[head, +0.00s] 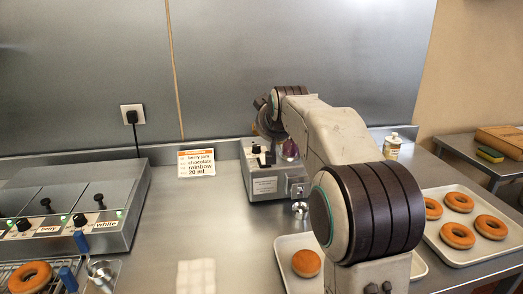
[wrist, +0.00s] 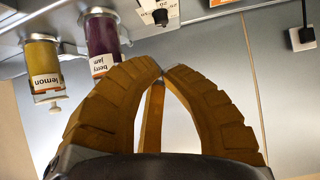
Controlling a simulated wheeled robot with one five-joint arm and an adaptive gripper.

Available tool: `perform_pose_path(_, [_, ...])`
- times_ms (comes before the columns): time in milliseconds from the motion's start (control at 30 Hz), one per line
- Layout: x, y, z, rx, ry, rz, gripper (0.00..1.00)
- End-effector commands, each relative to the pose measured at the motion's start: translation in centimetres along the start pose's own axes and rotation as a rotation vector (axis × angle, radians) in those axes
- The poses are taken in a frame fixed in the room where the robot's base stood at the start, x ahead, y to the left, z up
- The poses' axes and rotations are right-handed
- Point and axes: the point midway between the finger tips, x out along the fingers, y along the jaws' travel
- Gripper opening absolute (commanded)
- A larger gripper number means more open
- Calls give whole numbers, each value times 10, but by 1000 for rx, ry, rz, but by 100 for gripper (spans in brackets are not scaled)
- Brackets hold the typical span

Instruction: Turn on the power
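A grey metal machine (head: 262,183) stands on the counter against the back wall, with a small black knob (head: 256,149) on its top and a label on its front. In the wrist view a black knob (wrist: 160,16) on a pale panel shows at the top edge, beyond my fingertips. My gripper (wrist: 161,71) has its orange-brown fingers drawn together, tips meeting, with nothing visible between them. There is a visible gap between tips and knob. In the head view my arm hides part of the machine and the fingertips cannot be made out. No power marking is readable.
Jars of lemon (wrist: 42,65) and berry jam (wrist: 103,42) hang near the gripper. A wall outlet (head: 132,114) holds a black plug. A glaze station (head: 125,222) with levers stands left, a recipe card (head: 196,162) between. A doughnut tray (head: 462,258) is at right.

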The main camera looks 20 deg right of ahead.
Motion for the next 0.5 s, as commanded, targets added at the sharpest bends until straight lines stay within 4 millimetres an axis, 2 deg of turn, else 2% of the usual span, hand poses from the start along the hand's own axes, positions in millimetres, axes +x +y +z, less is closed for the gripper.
perform_pose_path(167, [14,0,0,0,-4,0,0])
perform_pose_path(500, [72,-1,-2,0,-6,-1,0])
